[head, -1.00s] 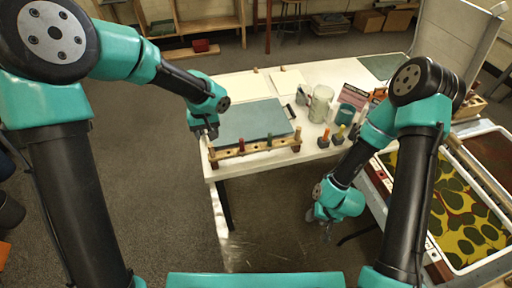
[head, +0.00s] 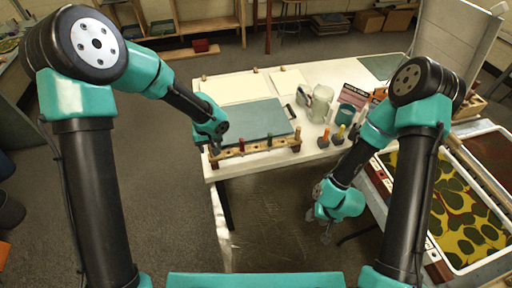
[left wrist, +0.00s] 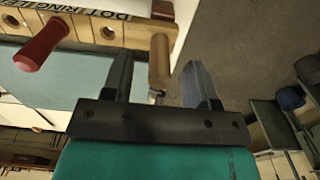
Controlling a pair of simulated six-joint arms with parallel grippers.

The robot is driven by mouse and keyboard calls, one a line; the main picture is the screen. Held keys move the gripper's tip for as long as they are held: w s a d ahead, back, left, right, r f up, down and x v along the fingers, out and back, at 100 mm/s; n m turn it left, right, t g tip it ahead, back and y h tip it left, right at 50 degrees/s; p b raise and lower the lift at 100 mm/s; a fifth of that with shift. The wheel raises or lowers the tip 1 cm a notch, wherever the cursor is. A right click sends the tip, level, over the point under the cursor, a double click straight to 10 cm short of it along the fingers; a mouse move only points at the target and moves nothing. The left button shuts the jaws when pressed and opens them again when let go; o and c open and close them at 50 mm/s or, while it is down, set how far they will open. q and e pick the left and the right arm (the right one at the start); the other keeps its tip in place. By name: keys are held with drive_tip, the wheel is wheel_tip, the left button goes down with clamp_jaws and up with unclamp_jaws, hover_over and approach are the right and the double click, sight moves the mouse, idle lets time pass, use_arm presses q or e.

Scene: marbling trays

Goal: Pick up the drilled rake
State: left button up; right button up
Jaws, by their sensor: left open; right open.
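A pale wooden bar with drilled holes (head: 255,149) lies along the table's front edge, with several handled tools upright in it. In the left wrist view the bar (left wrist: 109,32) carries printed letters. A tan wooden handle (left wrist: 159,62) stands at its end, between the fingers of my open left gripper (left wrist: 157,72); whether they touch it, I cannot tell. A red handle (left wrist: 42,45) is to its left. In the head view my left gripper (head: 214,148) is at the bar's left end. My right gripper (head: 327,233) is open, low beside the table, far from the bar.
A blue-grey board (head: 250,121) lies right behind the bar. A glass jar (head: 320,103) and small bottles (head: 340,132) stand to the right. A white-rimmed tray with yellow and green marbling (head: 462,268) is at far right. Open floor lies in front of the table.

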use_arm(q)
wheel_tip(320, 180, down, 2)
drive_tip(key=shift+f, duration=0.25)
drive_tip(key=shift+c, duration=0.5)
clamp_jaws()
